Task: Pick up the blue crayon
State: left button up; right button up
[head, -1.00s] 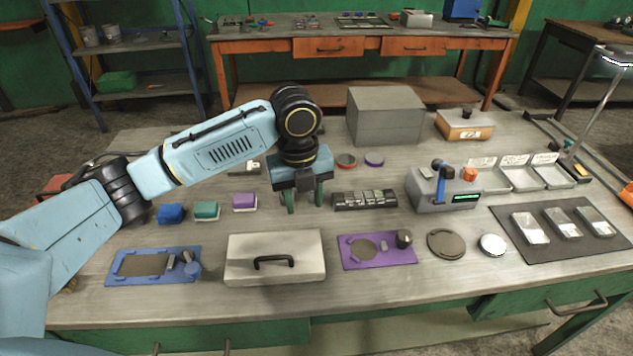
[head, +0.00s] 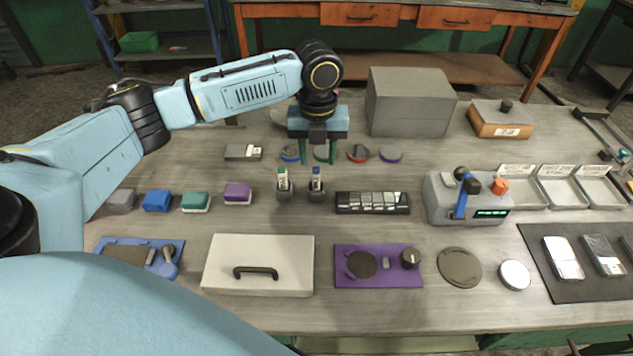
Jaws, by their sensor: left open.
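The blue crayon (head: 316,177) appears to be the small upright stick with a blue body and a pale band. It stands in a small dark holder (head: 316,195) near the middle of the bench. A similar green stick (head: 283,178) stands in another dark holder just left of it. My left gripper (head: 318,158) points down with its two green fingers apart and nothing between them. In the head view its fingertips show just above and behind the blue crayon, apart from it. How high they are is hard to tell. My right gripper is out of view.
Coloured discs (head: 357,153) lie behind the crayons. A large grey box (head: 410,102) stands behind, to the right. A dark key strip (head: 372,202) and a grey device with a lever (head: 467,199) are right of the crayons. A white lidded case (head: 258,265) lies in front.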

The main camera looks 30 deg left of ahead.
aim_at(316, 168)
pick_arm(q)
jog(key=shift+f, duration=0.7)
notch_tip(316, 168, down, 4)
jog(key=shift+s+a+r+b, duration=0.15)
jog(key=shift+r+b, duration=0.05)
jog(key=shift+b, duration=0.1)
jog(key=shift+f, duration=0.2)
jog(key=shift+c, duration=0.4)
grip_shut()
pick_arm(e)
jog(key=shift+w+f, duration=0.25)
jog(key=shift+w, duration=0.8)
